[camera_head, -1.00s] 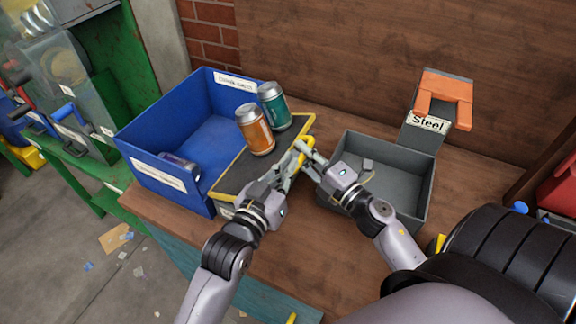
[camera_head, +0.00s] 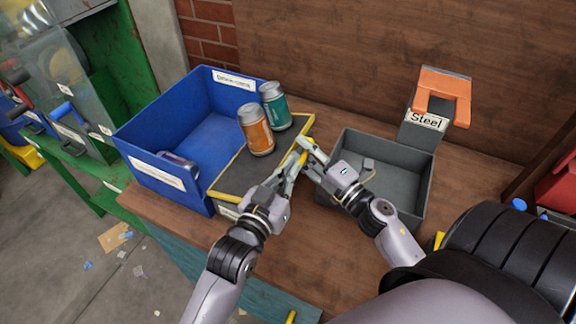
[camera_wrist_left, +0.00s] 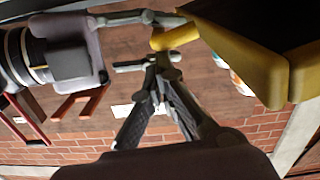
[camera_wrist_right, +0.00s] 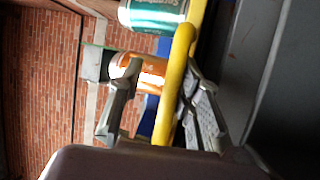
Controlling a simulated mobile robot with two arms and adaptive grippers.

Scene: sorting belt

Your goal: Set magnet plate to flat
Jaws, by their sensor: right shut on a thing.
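The magnet plate (camera_head: 230,178) is a dark slab with yellow edges between the blue bin and the grey bin. It looks tilted. An orange can (camera_head: 256,131) and a teal can (camera_head: 276,107) stand at its far part. My right gripper (camera_head: 305,157) is shut on the plate's yellow handle (camera_wrist_right: 181,75), seen between its fingers in the right wrist view. My left gripper (camera_head: 292,168) is beside the handle at the plate's right edge. Its fingertips meet in the left wrist view (camera_wrist_left: 158,62), just below the yellow bar (camera_wrist_left: 175,37), with nothing visible between them.
The blue bin (camera_head: 150,146) stands left of the plate, with a dark can (camera_head: 180,163) inside. The grey bin (camera_head: 424,190), near a "Steel" label (camera_head: 427,121) and an orange piece (camera_head: 446,90), stands right. Bare wooden bench (camera_head: 300,250) lies in front.

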